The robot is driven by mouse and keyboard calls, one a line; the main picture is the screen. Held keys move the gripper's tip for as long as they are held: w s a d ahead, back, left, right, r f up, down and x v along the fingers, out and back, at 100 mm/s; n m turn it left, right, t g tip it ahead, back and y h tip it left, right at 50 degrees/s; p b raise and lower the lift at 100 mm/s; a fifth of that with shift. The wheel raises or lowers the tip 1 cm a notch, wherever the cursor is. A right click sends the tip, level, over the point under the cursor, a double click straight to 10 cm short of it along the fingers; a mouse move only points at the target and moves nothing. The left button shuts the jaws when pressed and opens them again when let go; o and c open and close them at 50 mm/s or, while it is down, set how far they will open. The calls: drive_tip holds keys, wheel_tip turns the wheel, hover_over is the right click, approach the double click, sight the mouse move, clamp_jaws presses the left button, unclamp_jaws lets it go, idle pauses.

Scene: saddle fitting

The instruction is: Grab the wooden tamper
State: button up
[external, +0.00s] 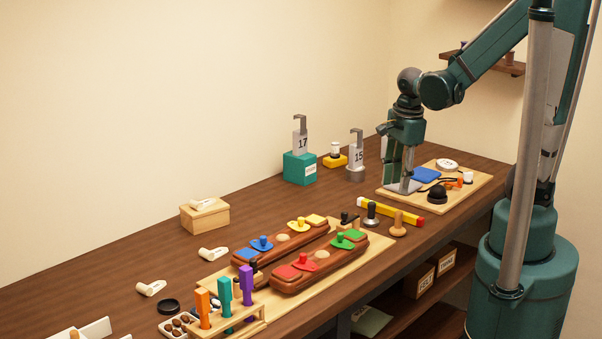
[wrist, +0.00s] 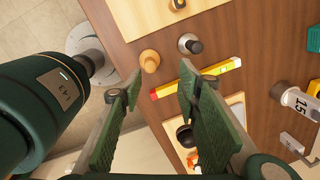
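The wooden tamper (external: 398,225) stands upright on the brown workbench near its front edge, with a light wood handle and round base. In the wrist view the wooden tamper (wrist: 150,60) lies just beyond the fingertips, nearer the left finger. My gripper (external: 400,186) points down near the pale board at the back right, behind the tamper in the external view. In the wrist view my gripper (wrist: 160,78) is open, with two green-padded fingers apart and nothing between them. Another tamper with a dark handle and metal base (external: 371,214) stands beside the wooden one.
The pale board (external: 470,192) holds a blue pad (external: 426,174) and a black knob (external: 437,193). Brown saddle-like forms (external: 320,268) sit on a wooden board to the left. Numbered stands (external: 301,166) are farther back.

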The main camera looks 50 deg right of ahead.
sight(398, 227)
drive_tip(key=f+m, duration=0.2)
drive_tip(key=m, duration=0.1)
drive_tip(key=f+m+g, duration=0.1)
drive_tip(key=f, duration=0.1)
drive_tip(key=shift+s+d+b, duration=0.1)
drive_tip(key=shift+s+b, duration=0.2)
drive_tip(key=shift+s, duration=0.05)
drive_tip(key=shift+f, duration=0.15)
drive_tip(key=shift+f+b, duration=0.3)
drive_tip(key=shift+f, duration=0.9)
drive_tip(key=shift+f, duration=0.1)
drive_tip(key=shift+s+f+b, duration=0.2)
drive_tip(key=shift+f+b, duration=0.4)
drive_tip(key=shift+f, duration=1.9)
